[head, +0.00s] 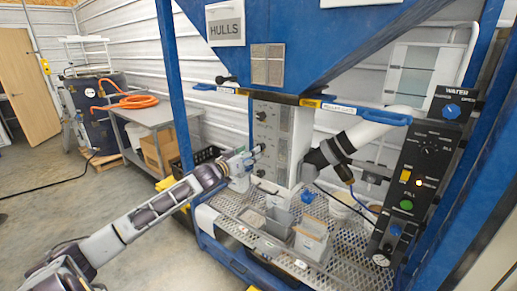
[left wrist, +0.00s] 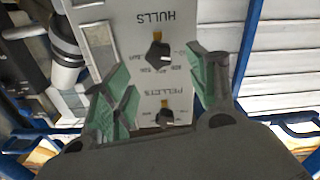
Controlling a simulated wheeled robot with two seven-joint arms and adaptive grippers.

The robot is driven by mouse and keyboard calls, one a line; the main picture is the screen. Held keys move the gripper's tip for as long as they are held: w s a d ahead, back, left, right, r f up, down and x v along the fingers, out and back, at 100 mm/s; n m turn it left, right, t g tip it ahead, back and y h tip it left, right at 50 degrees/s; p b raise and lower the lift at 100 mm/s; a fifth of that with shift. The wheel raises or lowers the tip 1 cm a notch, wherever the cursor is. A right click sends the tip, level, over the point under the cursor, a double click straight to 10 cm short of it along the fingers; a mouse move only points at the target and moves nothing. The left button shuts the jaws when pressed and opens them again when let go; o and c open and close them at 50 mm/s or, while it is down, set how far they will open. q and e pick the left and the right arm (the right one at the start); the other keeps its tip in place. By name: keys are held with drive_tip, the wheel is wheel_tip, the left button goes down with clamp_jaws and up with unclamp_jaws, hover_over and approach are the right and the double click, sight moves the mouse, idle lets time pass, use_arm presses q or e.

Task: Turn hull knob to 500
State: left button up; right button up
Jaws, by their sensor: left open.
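The hull knob (left wrist: 158,52) is black with an orange pointer, on a grey panel beside the upside-down word HULLS in the left wrist view. Its pointer is toward the picture's top, slightly left; the small scale figures are hard to read. The panel (head: 264,118) shows in the head view, its lower part partly behind my gripper. My left gripper (head: 257,153) is open in front of the panel. In the left wrist view its green-padded fingers (left wrist: 161,68) lie on both sides of the hull knob; contact cannot be told.
A second knob (left wrist: 166,117), labelled PELLETS, sits below in the wrist view. A white and black tube (head: 352,139) stands right of the panel. A mesh shelf (head: 335,262) with metal containers (head: 312,238) lies below. A control box (head: 420,165) is at the right.

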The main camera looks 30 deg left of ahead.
sight(261, 147)
use_arm(q)
drive_tip(key=w+p, duration=0.1)
drive_tip(key=w, duration=0.5)
drive_tip(key=shift+w+d, duration=0.2)
drive_tip(key=shift+d, duration=0.05)
use_arm(e)
drive_tip(key=shift+s+a+r, duration=0.25)
drive_tip(key=shift+a+r, duration=0.2)
drive_tip(key=shift+a, duration=0.35)
use_arm(q)
drive_tip(key=c, duration=1)
use_arm(e)
drive_tip(key=shift+d, duration=0.6)
drive_tip(key=shift+r, duration=0.1)
